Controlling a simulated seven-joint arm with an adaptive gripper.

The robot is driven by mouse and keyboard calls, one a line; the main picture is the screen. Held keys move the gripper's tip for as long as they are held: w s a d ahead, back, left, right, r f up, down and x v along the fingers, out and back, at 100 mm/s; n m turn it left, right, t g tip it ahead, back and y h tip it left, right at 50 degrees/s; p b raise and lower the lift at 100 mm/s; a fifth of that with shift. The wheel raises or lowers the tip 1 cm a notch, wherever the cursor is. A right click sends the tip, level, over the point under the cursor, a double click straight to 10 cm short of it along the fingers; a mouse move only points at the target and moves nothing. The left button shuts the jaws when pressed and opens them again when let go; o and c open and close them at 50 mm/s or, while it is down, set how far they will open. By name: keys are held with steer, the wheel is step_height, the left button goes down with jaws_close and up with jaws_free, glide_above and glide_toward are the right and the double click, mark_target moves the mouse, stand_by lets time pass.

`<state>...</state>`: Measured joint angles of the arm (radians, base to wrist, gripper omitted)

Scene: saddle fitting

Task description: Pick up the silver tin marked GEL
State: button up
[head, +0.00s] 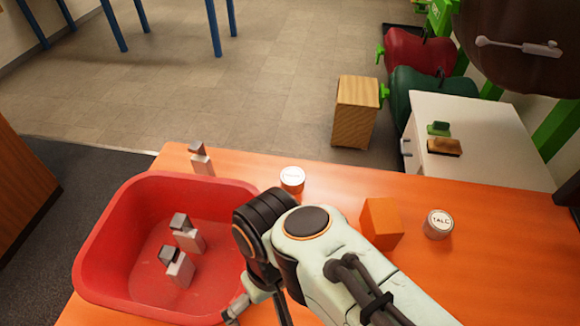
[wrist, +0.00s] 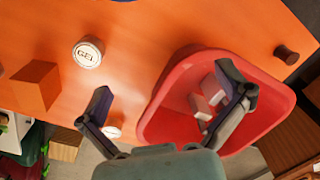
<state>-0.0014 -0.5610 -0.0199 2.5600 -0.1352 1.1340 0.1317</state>
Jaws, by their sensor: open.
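The tin marked GEL (wrist: 88,51) stands on the orange table in the wrist view, label up, with a pale top and dark lettering. It lies up and left of my gripper (wrist: 164,80), beyond the left finger and apart from it. My gripper is open, with nothing between its fingers; the right finger overlaps the red tub in the picture. In the head view my arm seems to hide the GEL tin. The tin marked TALC (head: 437,225) stands right of the orange block there. Another pale tin (head: 292,179) stands near the far edge, its label unreadable.
The red tub (head: 105,235) holds two grey-and-white pieces (head: 187,236); a similar piece (head: 203,160) stands behind it. An orange block (head: 381,222) stands right of my arm. A dark brown cylinder (wrist: 287,55) is by the tub. Bare table (wrist: 140,25) surrounds the GEL tin.

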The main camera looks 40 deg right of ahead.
steer(key=w+m+t, duration=0.3)
steer(key=w+m, duration=0.3)
steer(key=m, duration=0.4)
steer(key=w+d+f+m+h, duration=0.1)
steer(key=w+d+f+m, duration=0.2)
steer(key=d+m, duration=0.35)
steer(key=w+d+f+m, duration=0.3)
steer(key=m, duration=0.6)
steer(key=s+d+f+m+g, duration=0.1)
steer(key=s+d+f+m, duration=0.1)
steer(key=s+f, duration=0.1)
steer(key=s+d+f+m+g, duration=0.1)
steer(key=s+d+f+m, duration=0.2)
steer(key=f, duration=0.1)
steer(key=s+d+f+m+g+y, duration=0.1)
steer(key=s+d+f+m, duration=0.1)
steer(key=s+d+f, duration=0.1)
steer(key=shift+s+f+m, duration=0.25)
steer(key=shift+f, duration=0.45)
steer(key=shift+s+d+f, duration=0.1)
steer(key=shift+f, duration=0.2)
steer(key=shift+a+f, duration=0.2)
steer(key=shift+f, duration=2.8)
steer(key=c, duration=1.2)
